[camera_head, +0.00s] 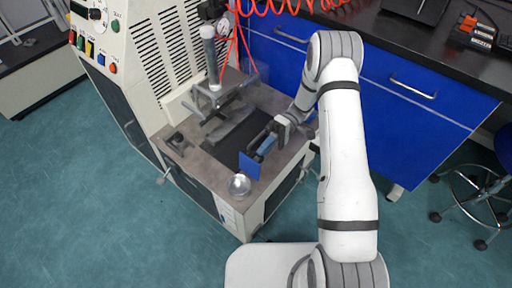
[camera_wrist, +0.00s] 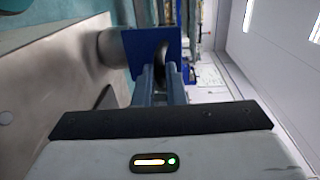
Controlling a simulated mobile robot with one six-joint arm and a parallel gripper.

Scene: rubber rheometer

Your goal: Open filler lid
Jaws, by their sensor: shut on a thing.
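A blue square plate, which looks like the filler lid (camera_head: 249,165), stands tilted up near the front edge of the machine's table. It also shows in the wrist view (camera_wrist: 142,42), with a dark round piece (camera_wrist: 164,60) on its near side. My gripper (camera_head: 262,153) reaches in from the right, at the blue lid. Its fingers (camera_wrist: 160,77) are shut at the dark piece, against the lid. A round silver metal part (camera_head: 239,185) sits just in front of the lid. The exact contact between the fingers and the lid is partly hidden.
The cream machine cabinet (camera_head: 160,50) with vents and buttons stands to the left. A metal column with a gauge (camera_head: 212,60) rises behind the table (camera_head: 205,165). Blue drawers (camera_head: 400,85) under a dark bench stand to the right. A stool (camera_head: 480,195) is at far right.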

